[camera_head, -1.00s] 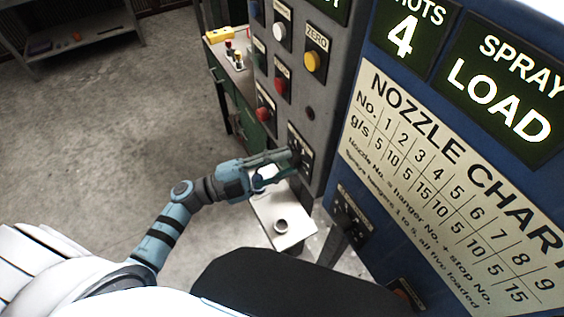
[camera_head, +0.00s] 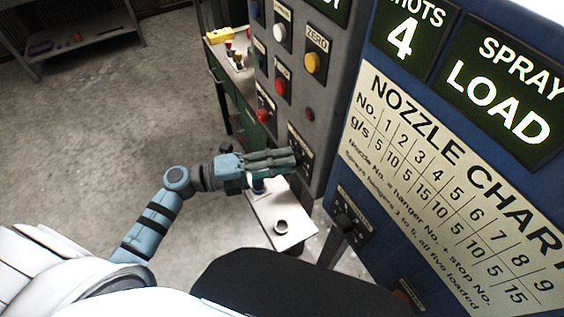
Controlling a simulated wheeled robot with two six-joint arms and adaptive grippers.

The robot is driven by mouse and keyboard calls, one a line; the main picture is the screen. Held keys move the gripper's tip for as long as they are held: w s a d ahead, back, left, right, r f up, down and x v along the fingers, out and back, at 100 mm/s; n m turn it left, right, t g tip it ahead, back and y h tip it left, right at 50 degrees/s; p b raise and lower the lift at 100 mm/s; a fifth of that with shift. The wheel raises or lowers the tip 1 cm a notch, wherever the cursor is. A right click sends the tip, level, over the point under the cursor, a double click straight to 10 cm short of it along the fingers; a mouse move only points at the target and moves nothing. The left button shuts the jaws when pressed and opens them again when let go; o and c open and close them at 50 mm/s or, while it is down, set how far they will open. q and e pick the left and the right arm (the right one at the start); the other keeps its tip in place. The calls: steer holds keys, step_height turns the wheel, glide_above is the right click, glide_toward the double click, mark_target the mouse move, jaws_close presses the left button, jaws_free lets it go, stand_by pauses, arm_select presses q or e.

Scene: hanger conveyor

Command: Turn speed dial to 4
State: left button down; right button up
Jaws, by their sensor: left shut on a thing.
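My left gripper (camera_head: 289,159) reaches from the left to the lower part of the grey control panel (camera_head: 320,95). Its fingers are shut on the speed dial, at a dark plate (camera_head: 301,150) on the panel. The fingers cover the dial, so its pointer and setting cannot be read. My right gripper is not in view.
Above the dial are a yellow button (camera_head: 313,62), red buttons and a white button (camera_head: 280,32). A blue panel with a nozzle chart (camera_head: 440,170) stands to the right. Below the gripper is a white shelf (camera_head: 285,225) with a small cup (camera_head: 281,226). Open floor lies left.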

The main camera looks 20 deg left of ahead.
arm_select(q)
steer(key=m+y, duration=0.1)
steer(key=m, duration=0.2)
steer(key=m+y+p, duration=0.1)
steer(key=m, duration=0.2)
steer(key=m+y, duration=0.1)
steer(key=m, duration=0.2)
steer(key=shift+r+m+g+y, duration=0.25)
steer(key=shift+m+g+y, duration=0.05)
steer(key=shift+m, duration=0.1)
stand_by(0.4)
steer(key=c, duration=1.2)
jaws_free()
steer(key=shift+c, duration=0.2)
